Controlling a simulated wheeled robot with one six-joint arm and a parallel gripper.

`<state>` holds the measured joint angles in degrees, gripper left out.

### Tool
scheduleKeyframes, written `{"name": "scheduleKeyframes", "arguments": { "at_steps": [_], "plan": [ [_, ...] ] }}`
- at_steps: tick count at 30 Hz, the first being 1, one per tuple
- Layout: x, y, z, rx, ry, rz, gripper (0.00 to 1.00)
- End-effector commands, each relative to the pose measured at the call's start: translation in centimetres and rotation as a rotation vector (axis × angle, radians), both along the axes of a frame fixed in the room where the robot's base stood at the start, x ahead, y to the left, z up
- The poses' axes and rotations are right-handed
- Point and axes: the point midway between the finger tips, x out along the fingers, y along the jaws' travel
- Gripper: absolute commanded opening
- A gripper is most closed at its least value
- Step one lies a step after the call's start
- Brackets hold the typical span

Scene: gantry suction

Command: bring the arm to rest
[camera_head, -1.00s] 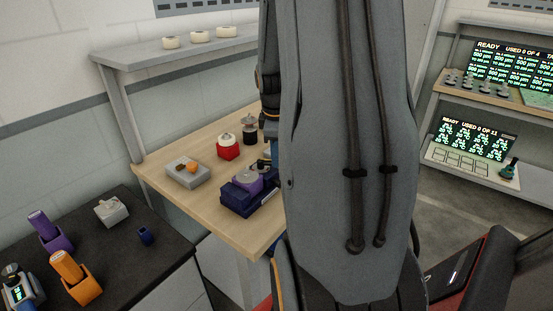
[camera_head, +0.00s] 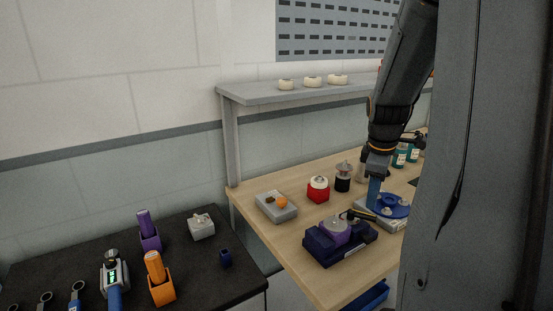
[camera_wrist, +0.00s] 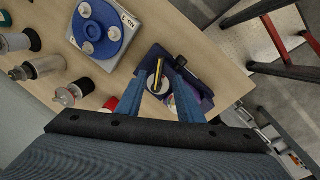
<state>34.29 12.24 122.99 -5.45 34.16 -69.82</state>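My arm covers the right side of the head view. My gripper (camera_head: 374,192) points down over the wooden bench, in front of a blue round disc on a pale base (camera_head: 392,207). In the wrist view its two blue fingers (camera_wrist: 159,88) stand apart, with nothing visibly held between them. Beyond the fingers is a dark navy block (camera_head: 338,247) with a purple round device (camera_head: 336,231). A black-and-gold piece (camera_wrist: 159,76) lies across that device. The blue disc (camera_wrist: 98,20) also shows at upper left in the wrist view.
On the bench are a grey box with an orange knob (camera_head: 276,207), a red container (camera_head: 318,190) and a dark jar (camera_head: 343,178). A grey shelf (camera_head: 262,93) overhangs the back. A black counter (camera_head: 190,262) with several tools stands at left.

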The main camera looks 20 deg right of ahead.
Motion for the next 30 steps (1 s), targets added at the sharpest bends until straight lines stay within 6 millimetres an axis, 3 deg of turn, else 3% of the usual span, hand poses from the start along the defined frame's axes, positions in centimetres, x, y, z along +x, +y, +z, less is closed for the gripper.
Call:
{"name": "scheduleKeyframes", "arguments": {
  "at_steps": [4, 7, 11, 15, 18, 21, 24, 30],
  "plan": [
    [0.1, 0.7, -0.1, 0.005, -0.002, -0.008, 0.34],
    [0.5, 3.5, -0.6, 0.023, -0.014, -0.051, 0.34],
    [0.6, 10.1, -1.9, 0.073, -0.036, -0.172, 0.34],
    [-0.7, 18.2, -3.6, 0.137, -0.052, -0.343, 0.34],
    [-2.4, 22.8, -4.6, 0.175, -0.056, -0.459, 0.34],
    [-4.1, 26.1, -5.4, 0.203, -0.055, -0.556, 0.34],
    [-5.5, 28.1, -6.0, 0.22, -0.052, -0.625, 0.34],
    [-6.4, 29.5, -6.3, 0.232, -0.052, -0.68, 0.34]
  ]
}}
